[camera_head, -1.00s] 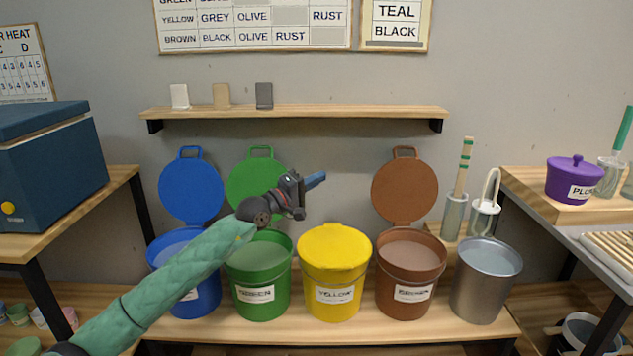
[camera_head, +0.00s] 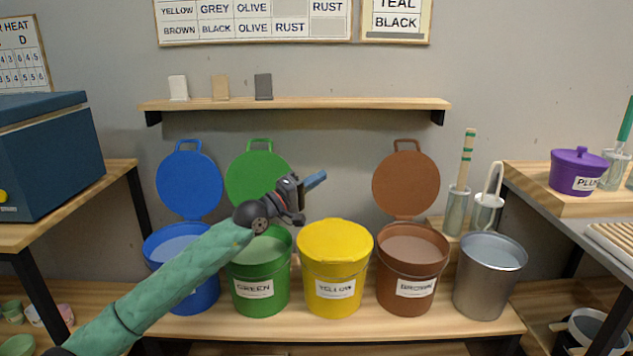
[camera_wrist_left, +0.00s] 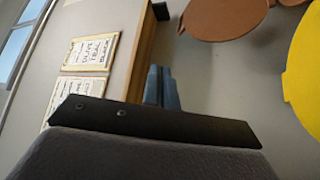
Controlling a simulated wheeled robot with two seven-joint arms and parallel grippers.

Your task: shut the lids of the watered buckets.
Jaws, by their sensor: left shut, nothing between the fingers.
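The blue bucket (camera_head: 206,293), green bucket (camera_head: 260,292) and brown bucket (camera_head: 407,285) stand with their lids up: the blue lid (camera_head: 188,181), green lid (camera_head: 254,172) and brown lid (camera_head: 406,182) lean back toward the wall. Pale liquid shows inside these three. The yellow bucket (camera_head: 333,298) has its yellow lid (camera_head: 335,241) down on its rim. My left gripper (camera_head: 316,181) is shut and empty, above and behind the gap between the green and yellow buckets. It also shows in the left wrist view (camera_wrist_left: 162,88), with the brown and yellow lids beyond. My right gripper is out of view.
An unlidded metal bucket (camera_head: 488,281) stands at the bench's right end, before two tool holders. A wall shelf (camera_head: 300,105) with several small tiles hangs above the lids. A blue box (camera_head: 45,155) stands left; a purple pot (camera_head: 577,172) stands right.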

